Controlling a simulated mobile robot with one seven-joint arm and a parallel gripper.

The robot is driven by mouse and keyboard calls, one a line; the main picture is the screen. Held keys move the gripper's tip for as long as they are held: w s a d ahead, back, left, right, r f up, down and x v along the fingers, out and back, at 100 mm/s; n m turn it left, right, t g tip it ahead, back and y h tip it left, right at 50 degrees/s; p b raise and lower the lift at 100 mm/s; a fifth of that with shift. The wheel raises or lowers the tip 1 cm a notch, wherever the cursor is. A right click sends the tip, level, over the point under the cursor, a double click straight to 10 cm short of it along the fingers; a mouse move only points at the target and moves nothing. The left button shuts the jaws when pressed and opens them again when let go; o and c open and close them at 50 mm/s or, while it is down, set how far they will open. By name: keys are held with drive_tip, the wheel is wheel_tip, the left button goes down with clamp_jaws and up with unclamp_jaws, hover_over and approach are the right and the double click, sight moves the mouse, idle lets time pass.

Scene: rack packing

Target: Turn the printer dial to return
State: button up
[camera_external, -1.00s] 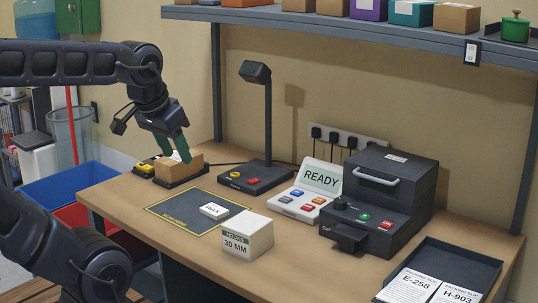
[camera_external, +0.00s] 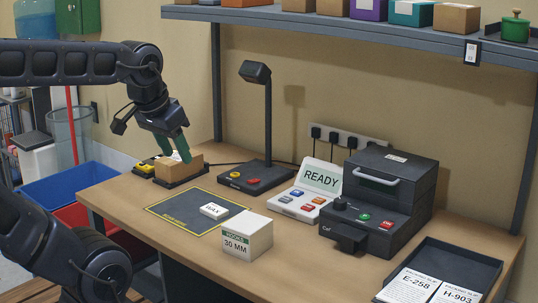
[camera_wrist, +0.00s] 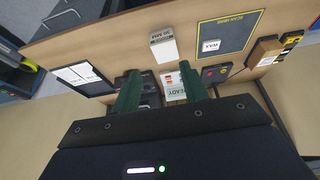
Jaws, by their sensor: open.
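The black printer (camera_external: 388,193) stands at the right of the bench, with a light grey handle on its upper part. Its small dark dial (camera_external: 340,203) is on the front left of its top ledge, beside a green and a red button. The dial's setting is too small to read. My gripper (camera_external: 178,146), with green fingers, is open over the left end of the bench, near a brown box on a dark scale, well apart from the printer. In the wrist view my gripper (camera_wrist: 158,82) is open and empty, and its left finger partly hides the printer (camera_wrist: 150,92).
A display reading READY (camera_external: 320,177) with coloured buttons stands left of the printer. A 30 MM hooks box (camera_external: 247,236), a WAX block (camera_external: 214,211), a lamp stand (camera_external: 258,120) and the brown box (camera_external: 178,167) are on the bench. A dark slip tray (camera_external: 470,265) lies at right. A shelf (camera_external: 350,30) hangs above.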

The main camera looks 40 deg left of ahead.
drive_tip(key=shift+o, duration=0.7)
drive_tip(key=shift+w, duration=0.1)
drive_tip(key=n, duration=0.2)
hover_over(340, 199)
drive_tip(key=s, duration=0.5)
wheel_tip(340, 199, down, 13)
drive_tip(key=shift+x, duration=5.35)
drive_tip(key=shift+w+d, duration=0.1)
drive_tip(key=c, duration=1)
drive_tip(key=shift+o, duration=0.2)
